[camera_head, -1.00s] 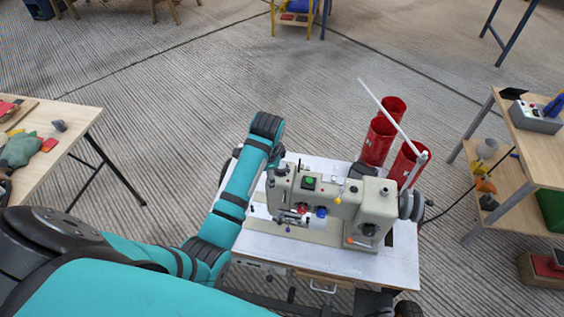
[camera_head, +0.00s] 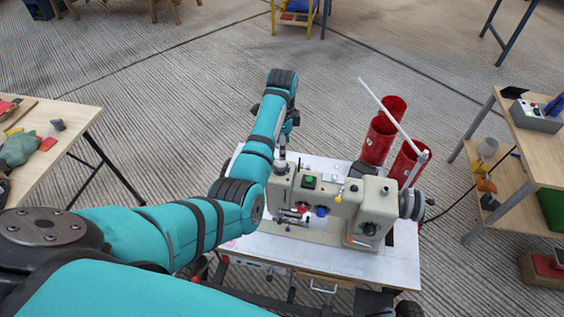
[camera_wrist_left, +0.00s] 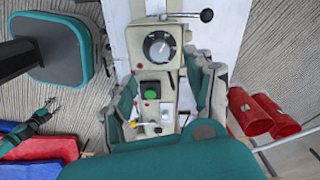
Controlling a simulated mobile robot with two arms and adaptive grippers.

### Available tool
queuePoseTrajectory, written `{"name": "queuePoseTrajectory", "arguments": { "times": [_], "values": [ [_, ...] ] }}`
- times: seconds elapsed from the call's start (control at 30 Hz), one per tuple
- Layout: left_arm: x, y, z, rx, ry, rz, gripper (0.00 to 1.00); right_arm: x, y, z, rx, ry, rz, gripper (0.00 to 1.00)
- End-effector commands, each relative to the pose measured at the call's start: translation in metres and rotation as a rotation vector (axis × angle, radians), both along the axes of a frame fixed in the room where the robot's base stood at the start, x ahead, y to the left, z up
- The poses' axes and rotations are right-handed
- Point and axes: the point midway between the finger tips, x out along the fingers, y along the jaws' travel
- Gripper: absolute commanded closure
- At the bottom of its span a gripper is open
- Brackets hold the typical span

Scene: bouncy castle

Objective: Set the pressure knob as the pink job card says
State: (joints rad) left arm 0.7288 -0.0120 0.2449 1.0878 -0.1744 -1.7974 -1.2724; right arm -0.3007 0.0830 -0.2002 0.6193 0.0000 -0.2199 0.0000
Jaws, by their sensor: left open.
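The beige sewing machine (camera_head: 335,206) stands on a white-topped table. In the left wrist view, a round black-and-silver knob (camera_wrist_left: 160,47) with a white scale sits on its end face. I cannot read its setting. That face is turned away in the head view. My left gripper (camera_wrist_left: 165,95) is open and empty, its fingers on either side of the machine's end, apart from the knob. In the head view my own arm largely hides it. I cannot make out a pink job card.
A green button (camera_head: 309,181) and another dial (camera_head: 370,229) are on the machine. Red cylinders (camera_head: 380,138) and a slanted white rod (camera_head: 392,108) stand behind it. A wooden table (camera_head: 75,115) is at left, a shelf unit (camera_head: 540,150) at right.

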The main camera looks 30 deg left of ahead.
Motion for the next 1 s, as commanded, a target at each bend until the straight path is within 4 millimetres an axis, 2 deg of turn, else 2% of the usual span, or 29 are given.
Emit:
{"name": "queuePoseTrajectory", "arguments": {
  "times": [0.03,0.2,0.4,0.53,0.83,1.0],
  "values": [
    [-0.001,0.000,-0.013,-0.002,0.005,0.000,0.45,0.000,0.000,-0.001,0.000,-0.001,0.000,0.47],
    [-0.001,0.000,-0.047,-0.001,0.003,0.001,0.45,0.001,0.001,-0.003,0.000,-0.001,0.000,0.47],
    [0.000,0.000,-0.073,0.000,0.001,0.001,0.45,0.001,0.003,-0.006,0.003,-0.001,-0.001,0.47],
    [0.000,0.000,-0.080,0.001,0.000,0.001,0.45,0.001,0.005,-0.006,0.006,-0.002,-0.001,0.47],
    [0.000,0.001,-0.081,0.001,0.000,0.001,0.47,0.001,0.005,-0.006,0.007,-0.002,-0.001,0.47],
    [0.000,0.001,-0.081,0.001,0.000,0.001,0.69,0.001,0.005,-0.006,0.006,-0.002,-0.001,0.47]
  ]
}}
